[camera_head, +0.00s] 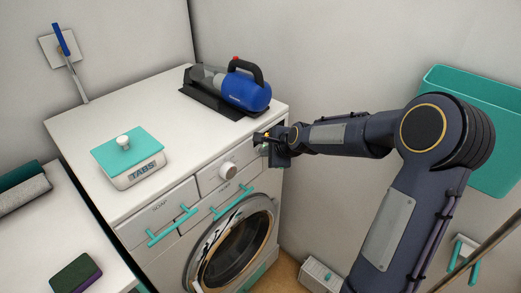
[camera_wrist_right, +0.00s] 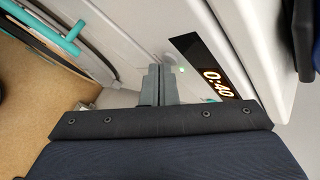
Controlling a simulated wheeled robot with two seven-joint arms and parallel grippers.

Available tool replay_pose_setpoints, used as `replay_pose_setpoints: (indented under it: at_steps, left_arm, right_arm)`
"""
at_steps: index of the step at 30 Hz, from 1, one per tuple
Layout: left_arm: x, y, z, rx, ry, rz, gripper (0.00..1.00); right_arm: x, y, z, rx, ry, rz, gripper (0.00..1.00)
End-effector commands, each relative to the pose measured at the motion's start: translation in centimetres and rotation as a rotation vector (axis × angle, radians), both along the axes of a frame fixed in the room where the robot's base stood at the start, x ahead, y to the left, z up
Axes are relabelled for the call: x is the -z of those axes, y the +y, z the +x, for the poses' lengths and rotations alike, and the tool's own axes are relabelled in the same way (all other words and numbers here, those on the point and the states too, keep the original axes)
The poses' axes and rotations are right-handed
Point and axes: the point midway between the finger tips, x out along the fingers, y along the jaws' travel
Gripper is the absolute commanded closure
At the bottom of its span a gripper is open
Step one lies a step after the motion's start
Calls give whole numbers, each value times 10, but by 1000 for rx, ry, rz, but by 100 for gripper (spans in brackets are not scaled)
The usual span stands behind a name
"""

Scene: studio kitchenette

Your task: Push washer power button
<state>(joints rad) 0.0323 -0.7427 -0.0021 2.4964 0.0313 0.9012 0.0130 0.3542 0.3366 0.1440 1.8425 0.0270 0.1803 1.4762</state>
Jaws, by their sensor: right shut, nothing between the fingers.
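The white washer (camera_head: 70,135) stands against the wall, with a round door (camera_head: 235,250), a white knob (camera_head: 228,171) and teal handles on its front. My right gripper (camera_head: 263,138) is at the upper right of the washer's front panel. In the right wrist view its fingers (camera_wrist_right: 158,70) are shut and empty, with tips at or very near the panel; I cannot tell if they touch. A small green light (camera_wrist_right: 181,69) shows just right of the tips, beside the dark display (camera_wrist_right: 210,72) reading 0:40. No power button is clearly visible; the fingers may hide it. My left gripper is not in view.
A blue handheld vacuum (camera_head: 243,90) on a dark base and a teal-lidded TABS box (camera_head: 128,155) stand on the washer top. A teal bin (camera_head: 480,95) is on the right. A white counter (camera_head: 45,225) is at left.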

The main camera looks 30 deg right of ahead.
Motion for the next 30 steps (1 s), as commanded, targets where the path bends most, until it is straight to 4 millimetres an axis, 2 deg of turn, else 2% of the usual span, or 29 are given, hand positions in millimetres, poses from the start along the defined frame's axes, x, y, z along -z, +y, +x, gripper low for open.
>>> replay_pose_setpoints:
  at_steps: [8, 16, 25, 30]
  left_arm:
    - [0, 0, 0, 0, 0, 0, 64]
    - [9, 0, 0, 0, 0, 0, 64]
    - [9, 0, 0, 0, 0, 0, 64]
    - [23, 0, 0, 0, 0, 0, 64]
  right_arm:
    - [0, 0, 1, 0, 0, 0, 100]
    - [1, -3, -9, 0, -1, 0, 100]
    - [0, -4, -11, -1, 0, 1, 100]
    - [3, -10, -21, 4, -2, 0, 100]
